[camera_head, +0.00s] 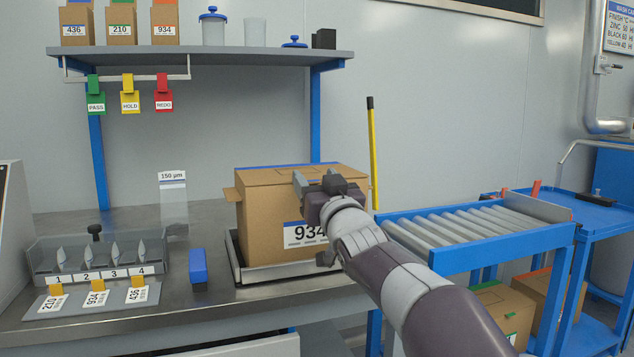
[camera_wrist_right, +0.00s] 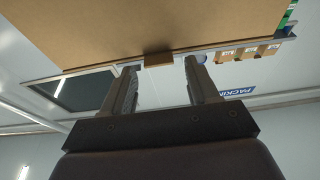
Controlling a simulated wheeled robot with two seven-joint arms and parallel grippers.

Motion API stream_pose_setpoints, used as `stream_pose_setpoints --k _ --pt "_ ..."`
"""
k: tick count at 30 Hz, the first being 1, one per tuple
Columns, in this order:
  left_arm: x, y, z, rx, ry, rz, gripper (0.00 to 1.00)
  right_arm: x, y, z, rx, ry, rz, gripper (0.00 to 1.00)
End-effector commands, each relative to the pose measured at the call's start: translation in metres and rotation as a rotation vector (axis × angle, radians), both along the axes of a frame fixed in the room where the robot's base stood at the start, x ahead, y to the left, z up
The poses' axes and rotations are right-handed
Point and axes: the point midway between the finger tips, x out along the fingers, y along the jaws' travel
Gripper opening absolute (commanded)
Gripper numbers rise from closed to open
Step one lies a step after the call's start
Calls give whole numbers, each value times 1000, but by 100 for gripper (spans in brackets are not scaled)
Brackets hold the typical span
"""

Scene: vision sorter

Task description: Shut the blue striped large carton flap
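The large brown carton (camera_head: 262,225) has a 934 label on its front and a blue stripe along the back of its top. It stands in a metal tray (camera_head: 238,262). My right gripper (camera_head: 318,186) is at the carton's upper front right edge, hiding part of the label. In the right wrist view, its fingers (camera_wrist_right: 162,84) are apart; a brown cardboard panel (camera_wrist_right: 150,25) with a small tab (camera_wrist_right: 158,59) is just beyond them. Contact cannot be told. My left gripper is out of view.
A roller conveyor (camera_head: 470,228) is right of the carton, with a yellow pole (camera_head: 372,150) behind. A blue block (camera_head: 198,268) and a numbered rack (camera_head: 97,262) are left on the bench. A shelf (camera_head: 205,57) with small cartons hangs above.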

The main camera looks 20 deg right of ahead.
Motion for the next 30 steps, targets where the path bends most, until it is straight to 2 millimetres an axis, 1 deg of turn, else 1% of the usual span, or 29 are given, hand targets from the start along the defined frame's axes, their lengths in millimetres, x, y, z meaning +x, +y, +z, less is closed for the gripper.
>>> stream_pose_setpoints --k 2,5,8,13,15,18,21,24,30 --pt "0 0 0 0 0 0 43 -1 0 0 0 -1 0 60" --pt "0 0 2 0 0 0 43 -9 0 -1 0 -1 0 60" --pt "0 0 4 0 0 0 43 -27 -1 -5 0 -1 0 60" --pt "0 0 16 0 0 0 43 -76 -3 -16 -1 -1 -1 60" --pt "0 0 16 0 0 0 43 -91 -3 -23 -1 -1 -1 60" --pt "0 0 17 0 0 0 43 -107 -4 -28 -1 1 -1 60" --pt "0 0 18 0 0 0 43 -117 -4 -32 -1 0 -1 60" --pt "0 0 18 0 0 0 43 -121 -4 -34 0 1 -1 60" --pt "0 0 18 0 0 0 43 -122 -4 -34 0 0 0 60"
